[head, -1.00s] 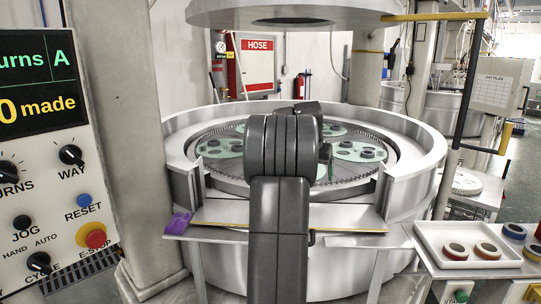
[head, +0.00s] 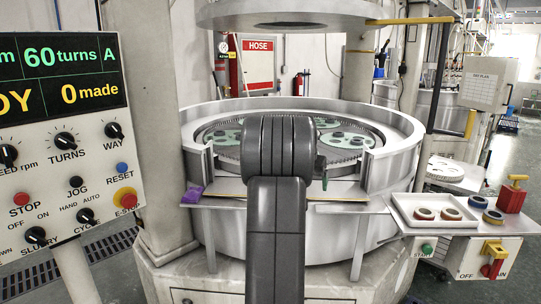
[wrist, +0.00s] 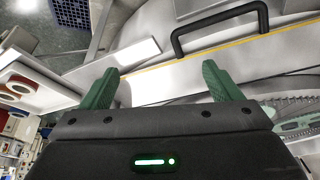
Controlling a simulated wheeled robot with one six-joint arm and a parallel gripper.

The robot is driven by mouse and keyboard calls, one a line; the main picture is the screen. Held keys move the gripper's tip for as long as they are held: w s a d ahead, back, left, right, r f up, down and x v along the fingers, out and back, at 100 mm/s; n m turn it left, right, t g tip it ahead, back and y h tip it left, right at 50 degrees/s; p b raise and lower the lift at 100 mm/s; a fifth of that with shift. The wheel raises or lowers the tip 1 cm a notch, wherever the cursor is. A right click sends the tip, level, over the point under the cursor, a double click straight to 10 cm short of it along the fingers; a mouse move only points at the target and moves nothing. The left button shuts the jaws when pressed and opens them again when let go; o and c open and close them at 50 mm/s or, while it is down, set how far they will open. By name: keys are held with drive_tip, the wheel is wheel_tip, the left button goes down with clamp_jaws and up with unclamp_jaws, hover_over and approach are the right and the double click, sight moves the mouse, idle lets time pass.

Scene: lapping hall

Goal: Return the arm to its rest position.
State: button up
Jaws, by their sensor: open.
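My gripper (wrist: 158,88) shows in the wrist view with its two green fingers apart and nothing between them. Beyond the fingers are a pale metal ledge with a yellow line and a black handle (wrist: 218,30). In the head view my dark arm stands upright in the middle, in front of the round lapping machine (head: 400,130). The arm hides the centre of the machine, and most of my gripper is hidden behind it; a small green part shows at its right side.
A control panel (head: 62,140) stands close on the left. At the right, a white tray (head: 400,208) with several rings sits on a shelf, near a red and yellow object (head: 512,195). The raised upper plate (head: 285,14) hangs above the machine. A purple cloth (head: 193,192) lies on the front ledge.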

drive_tip(key=s+a+f+b, duration=0.1)
drive_tip(key=a+f, duration=0.1)
drive_tip(key=f, duration=0.4)
drive_tip(key=s+a+f+n, duration=0.1)
drive_tip(key=a+f, duration=0.1)
drive_tip(key=f, duration=0.5)
drive_tip(key=shift+a+n+y+b, duration=0.3)
drive_tip(key=shift+b, duration=0.1)
drive_tip(key=shift+r, duration=0.15)
